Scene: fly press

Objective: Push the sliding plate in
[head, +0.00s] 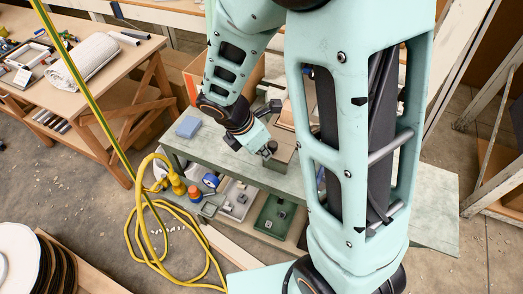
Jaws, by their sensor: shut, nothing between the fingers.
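My gripper (268,149) is at the end of my teal arm, low over the middle of the grey-green bench (215,158). It is shut and holds nothing. A brown-grey block-like part (284,146) stands on the bench right beside the fingertips; I cannot tell whether they touch it. I cannot make out which part is the sliding plate. My arm's large link covers the bench to the right of this part, so much of what stands there is hidden.
A blue box (188,126) lies on the bench's left end. Below are a grey tray (237,200) and a green tray (275,216) with small parts. A yellow hose (150,262) lies coiled on the floor. A wooden workbench (120,80) stands at left.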

